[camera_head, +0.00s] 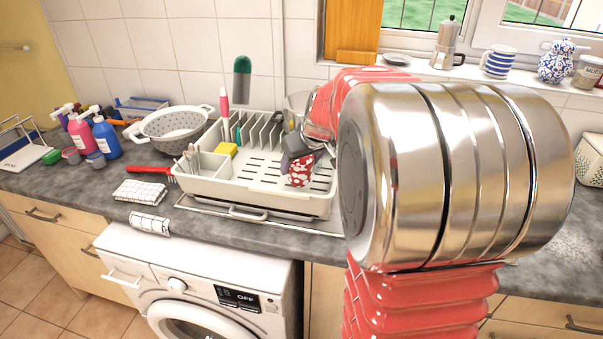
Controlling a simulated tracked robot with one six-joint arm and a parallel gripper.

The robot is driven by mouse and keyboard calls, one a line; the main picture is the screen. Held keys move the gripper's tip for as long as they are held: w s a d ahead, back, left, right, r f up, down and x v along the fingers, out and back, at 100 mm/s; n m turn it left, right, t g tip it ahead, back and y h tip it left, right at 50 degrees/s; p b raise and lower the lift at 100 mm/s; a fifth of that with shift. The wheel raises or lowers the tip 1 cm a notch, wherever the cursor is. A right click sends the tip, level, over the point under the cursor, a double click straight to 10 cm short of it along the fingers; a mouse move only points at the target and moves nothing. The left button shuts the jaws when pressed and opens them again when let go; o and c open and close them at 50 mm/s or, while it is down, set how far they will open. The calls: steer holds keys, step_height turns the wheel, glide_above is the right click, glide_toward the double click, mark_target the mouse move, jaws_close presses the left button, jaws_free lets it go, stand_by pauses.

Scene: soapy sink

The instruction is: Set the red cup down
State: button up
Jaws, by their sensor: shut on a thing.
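The red cup (299,174) has a white pattern and shows over the right part of the white dish rack (253,204). My gripper (303,160) comes from the upper right, and its dark grey end is shut on the cup, covering its upper part. I cannot tell from this one view whether the cup's base touches the rack floor or hangs just above it. My large steel and red arm hides the counter to the right of the rack.
A grey colander (172,127) stands left of the rack. Pink and blue bottles (106,138) stand farther left. Folded checked cloths (140,191) lie on the counter (60,180) at the front left.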

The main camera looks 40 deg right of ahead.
mark_target(300, 174)
steer(key=shift+f, duration=0.1)
steer(key=shift+f, duration=1.75)
steer(key=o, duration=1.2)
steer(key=shift+f, duration=0.15)
steer(key=shift+o, duration=0.2)
steer(key=v, duration=1.2)
steer(key=shift+s, duration=0.1)
